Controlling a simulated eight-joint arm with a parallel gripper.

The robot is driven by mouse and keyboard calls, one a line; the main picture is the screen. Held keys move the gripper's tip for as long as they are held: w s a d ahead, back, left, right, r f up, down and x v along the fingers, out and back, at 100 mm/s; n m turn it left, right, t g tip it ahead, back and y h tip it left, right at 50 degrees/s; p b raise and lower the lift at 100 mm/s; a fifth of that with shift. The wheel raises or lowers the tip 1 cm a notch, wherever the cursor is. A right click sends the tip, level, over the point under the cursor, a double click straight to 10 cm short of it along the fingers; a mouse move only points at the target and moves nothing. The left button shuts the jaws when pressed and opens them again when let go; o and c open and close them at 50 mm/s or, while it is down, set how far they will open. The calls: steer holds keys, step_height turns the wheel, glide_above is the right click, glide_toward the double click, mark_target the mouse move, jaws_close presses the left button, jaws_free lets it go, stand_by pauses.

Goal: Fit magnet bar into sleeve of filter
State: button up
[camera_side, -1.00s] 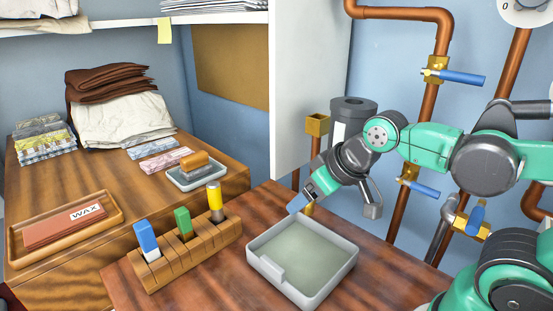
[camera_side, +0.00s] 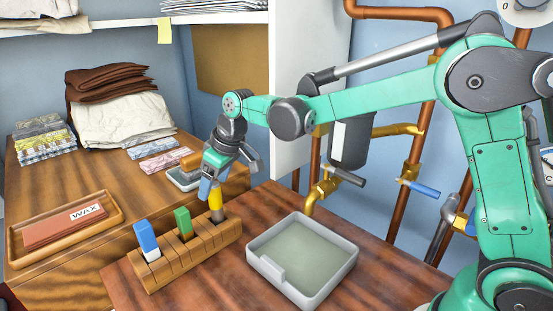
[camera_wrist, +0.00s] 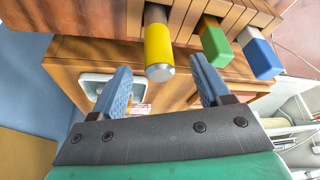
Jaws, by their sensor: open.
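A yellow cylindrical bar with a silver end (camera_side: 216,201), which looks like the magnet bar, stands in the right end of a slotted wooden rack (camera_side: 190,250). My gripper (camera_side: 218,183) is open just above and beside it. In the wrist view, the yellow bar (camera_wrist: 158,46) shows between the two spread blue fingers of my gripper (camera_wrist: 160,72), with a gap on each side. The filter (camera_side: 351,143), a dark grey cylinder on brass pipework, stands against the back wall.
A green block (camera_side: 183,222) and a blue block (camera_side: 146,240) stand in the same rack. A grey tray (camera_side: 345,272) lies to its right. A small dish with a brush (camera_side: 183,178) sits close behind my gripper. Copper pipes with blue-handled valves line the wall.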

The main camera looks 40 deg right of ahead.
mark_target(216, 208)
steer(key=shift+x, duration=1.8)
jaws_close()
